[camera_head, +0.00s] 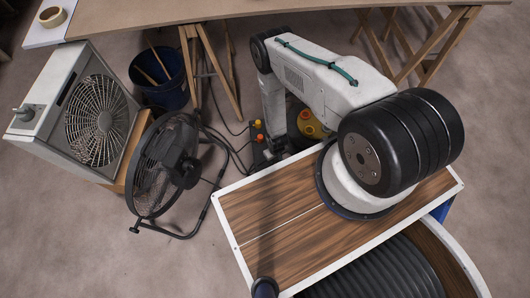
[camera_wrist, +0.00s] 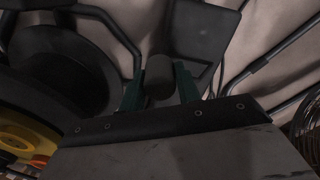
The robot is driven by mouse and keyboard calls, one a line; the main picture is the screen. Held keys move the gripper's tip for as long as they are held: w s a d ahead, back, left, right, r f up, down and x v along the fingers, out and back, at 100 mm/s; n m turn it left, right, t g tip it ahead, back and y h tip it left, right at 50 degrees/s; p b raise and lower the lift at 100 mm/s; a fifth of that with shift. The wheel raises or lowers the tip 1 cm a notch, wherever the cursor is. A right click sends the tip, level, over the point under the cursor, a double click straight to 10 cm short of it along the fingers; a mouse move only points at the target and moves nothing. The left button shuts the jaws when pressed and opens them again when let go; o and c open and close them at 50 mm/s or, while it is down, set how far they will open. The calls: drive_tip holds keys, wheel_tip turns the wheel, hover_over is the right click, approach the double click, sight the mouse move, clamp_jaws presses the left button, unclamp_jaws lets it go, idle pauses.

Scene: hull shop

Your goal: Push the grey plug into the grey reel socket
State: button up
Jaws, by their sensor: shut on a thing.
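In the wrist view, my gripper (camera_wrist: 159,88) has two dark green fingers shut on a dark grey cylinder, the grey plug (camera_wrist: 160,72). The plug's end points away from the wrist, and dark frame parts show behind it. A yellow and red round part (camera_head: 310,124), perhaps the reel, shows partly behind my arm. I cannot make out the grey reel socket in either view. Whether the plug touches anything is not clear.
A black floor fan (camera_head: 168,165) and a box fan (camera_head: 98,120) stand left. A black box with orange and yellow knobs (camera_head: 258,137) stands close to my arm, with cables on the floor. Behind are a blue bucket (camera_head: 160,78) and a trestle table (camera_head: 250,12). Lower-left floor is clear.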

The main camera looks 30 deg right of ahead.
drive_tip(key=s+d, duration=0.3)
drive_tip(key=s, duration=0.4)
drive_tip(key=shift+s+d+r, duration=0.2)
drive_tip(key=shift+d+r, duration=0.15)
drive_tip(key=w+r, duration=2.2)
drive_tip(key=r, duration=0.5)
drive_tip(key=w+a+r, duration=0.1)
drive_tip(key=a+r, duration=0.1)
drive_tip(key=r, duration=1.3)
drive_tip(key=w+a+r+m, duration=0.1)
drive_tip(key=a+r, duration=0.1)
drive_tip(key=r, duration=1.2)
drive_tip(key=shift+w+a+r, duration=0.35)
drive_tip(key=shift+r, duration=0.05)
drive_tip(key=shift+a, duration=0.1)
